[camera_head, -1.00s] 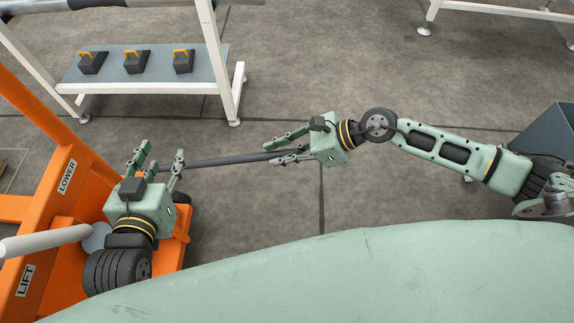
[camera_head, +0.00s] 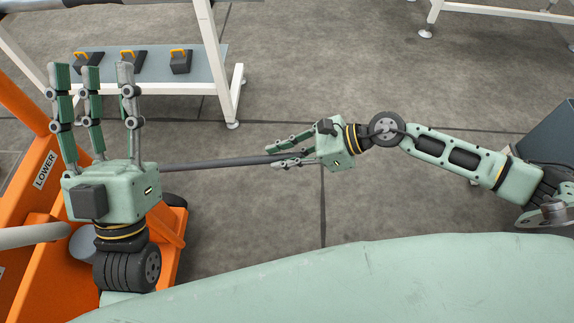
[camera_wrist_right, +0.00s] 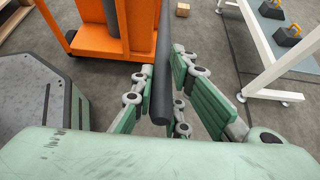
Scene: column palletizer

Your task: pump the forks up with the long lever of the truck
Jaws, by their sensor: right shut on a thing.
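The long dark lever (camera_head: 220,162) reaches from the orange truck (camera_head: 170,240) at the left towards the middle of the head view. My right gripper (camera_head: 280,155) is shut on the lever near its free end. In the right wrist view the lever (camera_wrist_right: 166,65) runs between the fingers of the right gripper (camera_wrist_right: 163,95). My left gripper (camera_head: 95,70) is raised over the truck with its fingers spread and pointing away from me, empty. The left hand hides part of the truck and the lever's root.
A white-framed bench (camera_head: 234,97) at the back left carries dark blocks with yellow handles (camera_head: 181,62). A pale bar (camera_head: 35,236) crosses the truck near a LOWER label (camera_head: 45,170).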

